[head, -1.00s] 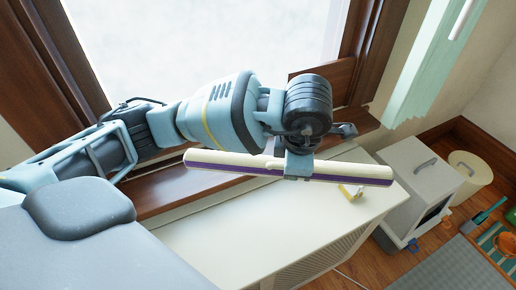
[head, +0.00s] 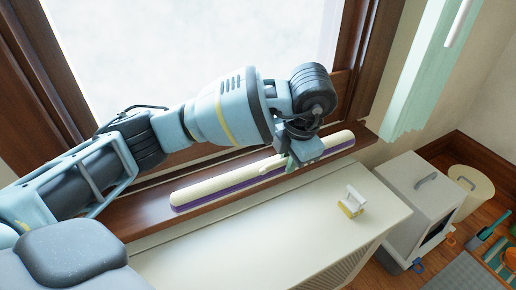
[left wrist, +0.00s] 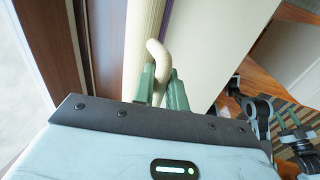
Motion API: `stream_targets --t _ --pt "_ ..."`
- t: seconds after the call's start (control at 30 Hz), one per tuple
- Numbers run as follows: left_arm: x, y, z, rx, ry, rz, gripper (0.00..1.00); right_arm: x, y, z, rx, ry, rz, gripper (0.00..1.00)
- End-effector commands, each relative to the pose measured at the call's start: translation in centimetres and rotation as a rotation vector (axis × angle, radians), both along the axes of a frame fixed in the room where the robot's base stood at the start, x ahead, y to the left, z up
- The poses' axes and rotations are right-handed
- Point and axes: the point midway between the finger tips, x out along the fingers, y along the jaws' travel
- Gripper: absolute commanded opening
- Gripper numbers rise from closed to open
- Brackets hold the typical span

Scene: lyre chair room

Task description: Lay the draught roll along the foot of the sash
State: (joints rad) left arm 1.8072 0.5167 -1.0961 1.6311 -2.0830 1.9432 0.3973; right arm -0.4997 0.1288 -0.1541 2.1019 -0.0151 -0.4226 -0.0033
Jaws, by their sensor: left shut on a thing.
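The draught roll (head: 225,182) is a long cream roll with a purple stripe along its side. It is over the brown window sill (head: 150,216), roughly parallel to the foot of the sash (head: 185,155). I cannot tell whether it rests on the sill or hangs just above it. My left gripper (head: 300,158) is shut on the roll, right of its middle. In the left wrist view, the green fingertips (left wrist: 160,88) close around a curved cream handle (left wrist: 156,58) on the roll (left wrist: 141,35).
A white cabinet top (head: 270,225) lies below the sill, with a small white and yellow object (head: 352,202) on it. A pale green curtain (head: 420,85) hangs at the right. A white box (head: 415,195) and a round bin (head: 472,185) stand beyond.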

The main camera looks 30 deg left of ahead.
Motion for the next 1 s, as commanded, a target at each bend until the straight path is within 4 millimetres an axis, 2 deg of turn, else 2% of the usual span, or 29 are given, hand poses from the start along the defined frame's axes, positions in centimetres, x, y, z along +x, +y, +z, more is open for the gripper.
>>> stream_targets --t 0.2,0.6,0.73,1.0 --pt "2.7 4.6 0.0 0.001 -0.002 0.005 0.0 -0.3 0.0 -0.5 -0.001 0.008 0.001 0.36" --pt "7.0 11.9 0.0 0.0 0.0 0.002 0.0 -0.5 -0.2 -1.3 -0.003 0.017 0.001 0.36" --pt "6.9 11.7 -1.7 0.0 0.001 -0.003 0.0 -0.6 -0.3 -1.6 -0.004 0.017 0.001 0.36" --pt "6.9 11.7 -2.2 0.001 -0.001 -0.002 0.0 -0.5 -0.3 -1.6 -0.005 0.017 0.0 0.36"
